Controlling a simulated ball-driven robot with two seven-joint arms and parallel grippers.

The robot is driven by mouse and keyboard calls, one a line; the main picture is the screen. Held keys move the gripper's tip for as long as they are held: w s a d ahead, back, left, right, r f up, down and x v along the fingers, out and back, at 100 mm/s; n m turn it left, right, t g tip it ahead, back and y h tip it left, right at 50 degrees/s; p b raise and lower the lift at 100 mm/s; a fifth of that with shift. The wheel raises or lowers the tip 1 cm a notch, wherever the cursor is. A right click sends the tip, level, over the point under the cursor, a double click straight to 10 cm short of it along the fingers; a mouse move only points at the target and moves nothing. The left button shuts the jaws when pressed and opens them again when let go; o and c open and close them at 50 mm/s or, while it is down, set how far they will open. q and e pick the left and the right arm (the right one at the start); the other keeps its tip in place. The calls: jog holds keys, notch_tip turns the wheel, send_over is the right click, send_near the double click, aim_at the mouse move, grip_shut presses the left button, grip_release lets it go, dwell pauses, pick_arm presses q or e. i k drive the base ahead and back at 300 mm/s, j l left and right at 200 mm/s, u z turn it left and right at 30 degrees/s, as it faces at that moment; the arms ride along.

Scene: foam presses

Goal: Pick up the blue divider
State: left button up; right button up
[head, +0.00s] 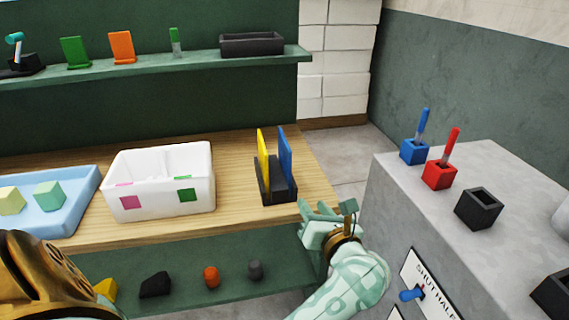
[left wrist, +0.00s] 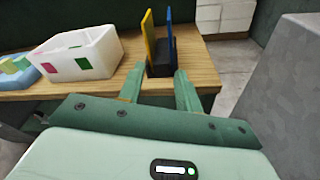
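The blue divider (head: 285,153) is a thin upright panel standing in a black slotted rack (head: 281,193) near the right end of the wooden bench. A yellow divider (head: 263,155) stands beside it on the left. In the left wrist view, the blue divider (left wrist: 169,30) rises behind the rack (left wrist: 161,69), with the yellow one (left wrist: 149,38) to its left. My left gripper (head: 318,208) is at the bench's right edge, in front and to the right of the rack, apart from the blue divider. Its fingers (left wrist: 160,76) are spread and empty. My right gripper is not seen.
A white bin (head: 128,208) with pink and green marks and a blue tray (head: 79,204) of foam blocks stand left of the rack. A grey cabinet (head: 395,195) stands right, carrying blue and red holders. A green shelf (head: 175,60) runs behind; a lower shelf (head: 185,285) holds small pieces.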

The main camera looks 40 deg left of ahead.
aim_at(284, 152)
jog(key=i+j, duration=0.7)
jog(key=j, duration=0.2)
